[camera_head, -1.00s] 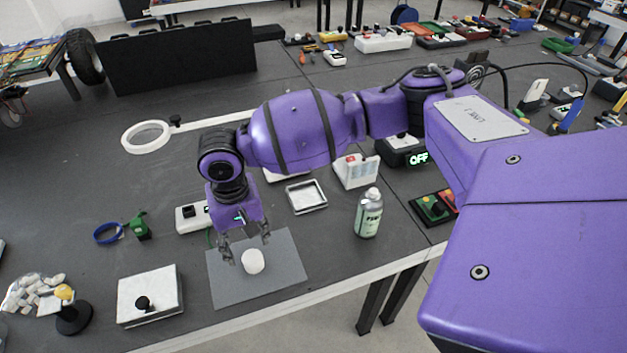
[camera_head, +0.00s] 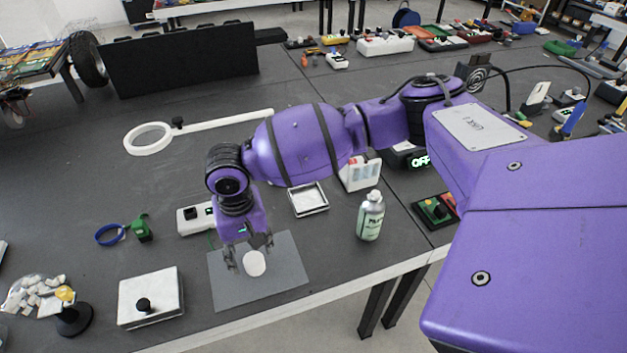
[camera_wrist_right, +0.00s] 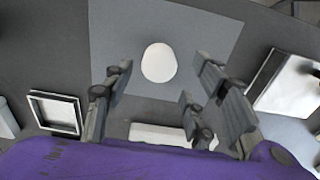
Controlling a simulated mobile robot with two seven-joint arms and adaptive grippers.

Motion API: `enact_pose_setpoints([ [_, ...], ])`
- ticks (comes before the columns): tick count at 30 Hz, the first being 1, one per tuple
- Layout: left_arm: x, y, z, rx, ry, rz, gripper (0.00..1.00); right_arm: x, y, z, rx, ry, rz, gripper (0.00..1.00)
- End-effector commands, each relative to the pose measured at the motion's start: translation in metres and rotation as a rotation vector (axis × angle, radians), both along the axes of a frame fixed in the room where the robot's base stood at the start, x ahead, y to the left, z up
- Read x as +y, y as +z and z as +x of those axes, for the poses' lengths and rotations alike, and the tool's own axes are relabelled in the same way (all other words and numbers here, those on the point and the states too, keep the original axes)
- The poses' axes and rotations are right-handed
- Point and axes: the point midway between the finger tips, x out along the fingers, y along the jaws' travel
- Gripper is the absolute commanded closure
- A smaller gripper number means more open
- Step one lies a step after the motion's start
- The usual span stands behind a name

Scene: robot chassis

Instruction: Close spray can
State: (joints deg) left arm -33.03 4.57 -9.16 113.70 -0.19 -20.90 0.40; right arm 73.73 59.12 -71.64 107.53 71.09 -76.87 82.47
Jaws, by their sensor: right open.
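The spray can (camera_head: 370,216) stands upright on the table near its front edge, with a pale green body and a greyish-white top. A round white cap (camera_head: 255,263) lies on a grey mat (camera_head: 283,277) to the left of the can. It also shows in the right wrist view as a white disc (camera_wrist_right: 159,63). My right gripper (camera_head: 250,262) is open and low over the mat, with its fingers around the cap's sides in the head view. In the right wrist view its fingertips (camera_wrist_right: 160,75) are apart with the cap between and beyond them. My left gripper is not in view.
A white box with a black knob (camera_head: 150,297) stands left of the mat. A small square tray (camera_head: 309,199) and a white holder (camera_head: 360,173) stand behind the can. A green and red button box (camera_head: 434,210) is right of it.

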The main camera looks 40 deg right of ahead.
Motion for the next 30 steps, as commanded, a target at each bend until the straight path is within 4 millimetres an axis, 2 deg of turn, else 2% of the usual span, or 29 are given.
enact_pose_setpoints([
  [10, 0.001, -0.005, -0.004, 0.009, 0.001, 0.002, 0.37, -0.006, -0.047, -0.001, 0.001, 0.000, -0.001, 0.48],
  [22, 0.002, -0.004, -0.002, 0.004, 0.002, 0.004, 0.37, -0.006, -0.050, 0.000, -0.002, 0.000, -0.001, 0.48],
  [23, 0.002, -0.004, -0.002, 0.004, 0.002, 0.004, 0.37, -0.006, -0.050, 0.000, -0.002, 0.000, -0.001, 0.50],
  [27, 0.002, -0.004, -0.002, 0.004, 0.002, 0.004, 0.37, -0.006, -0.050, 0.000, -0.002, 0.000, -0.001, 0.68],
  [30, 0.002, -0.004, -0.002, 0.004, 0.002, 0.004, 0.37, -0.006, -0.050, 0.000, -0.002, 0.000, -0.001, 0.78],
])
